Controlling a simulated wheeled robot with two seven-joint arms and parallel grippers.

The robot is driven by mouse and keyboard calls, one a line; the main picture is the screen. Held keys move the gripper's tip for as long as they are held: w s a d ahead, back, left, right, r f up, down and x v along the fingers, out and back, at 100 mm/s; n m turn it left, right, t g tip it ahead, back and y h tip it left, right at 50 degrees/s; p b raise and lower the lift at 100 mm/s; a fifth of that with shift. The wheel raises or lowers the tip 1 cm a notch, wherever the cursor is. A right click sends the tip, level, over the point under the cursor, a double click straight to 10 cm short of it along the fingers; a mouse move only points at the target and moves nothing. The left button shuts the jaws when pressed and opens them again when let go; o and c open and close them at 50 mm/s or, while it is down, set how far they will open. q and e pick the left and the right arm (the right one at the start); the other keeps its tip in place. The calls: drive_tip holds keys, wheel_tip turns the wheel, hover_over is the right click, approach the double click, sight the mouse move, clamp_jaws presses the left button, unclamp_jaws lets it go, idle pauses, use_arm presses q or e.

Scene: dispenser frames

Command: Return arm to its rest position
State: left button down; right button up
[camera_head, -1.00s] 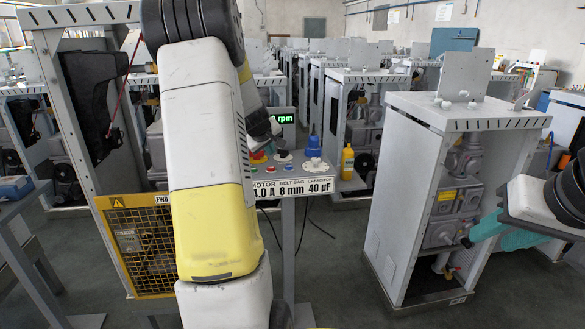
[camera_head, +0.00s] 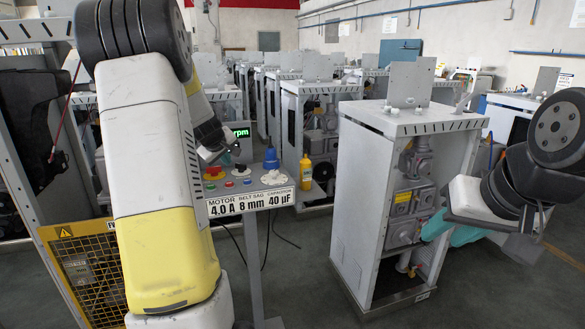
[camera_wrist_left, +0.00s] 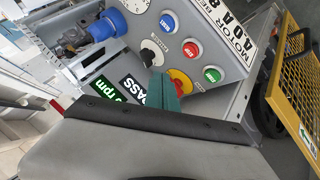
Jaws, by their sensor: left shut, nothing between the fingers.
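My left arm (camera_head: 155,170), white with a yellow band, fills the left of the head view. Its left gripper (camera_wrist_left: 165,93) has teal fingers and is shut and empty in the left wrist view. It is in front of the control panel (camera_wrist_left: 212,75), by the black knob (camera_wrist_left: 152,52) and the red-and-yellow stop button (camera_wrist_left: 180,82); I cannot tell whether it touches.
A blue plug (camera_wrist_left: 105,25) sticks out of the panel. A yellow mesh guard (camera_head: 85,275) is at lower left and a yellow bottle (camera_head: 305,172) behind the panel. Grey floor (camera_head: 290,290) is open between panel and frame.

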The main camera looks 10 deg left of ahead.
use_arm(q)
drive_tip(key=s+d+r+m+g+h, duration=0.1)
drive_tip(key=s+d+r+m+h, duration=0.15)
drive_tip(key=s+d+r, duration=0.45)
drive_tip(key=s+d+r+m+h, duration=0.15)
drive_tip(key=s+d+m, duration=0.25)
drive_tip(key=s+d, duration=0.65)
drive_tip(key=s+d+f+m+g, duration=0.1)
drive_tip(key=s+d+m, duration=0.1)
drive_tip(key=s+d, duration=0.3)
drive_tip(key=s+d+f+m, duration=0.1)
drive_tip(key=s+d+m, duration=0.2)
drive_tip(key=s, duration=0.9)
drive_tip(key=shift+d+m+g, duration=0.35)
drive_tip(key=shift+d+g, duration=0.05)
drive_tip(key=shift+d, duration=0.55)
idle(0.3)
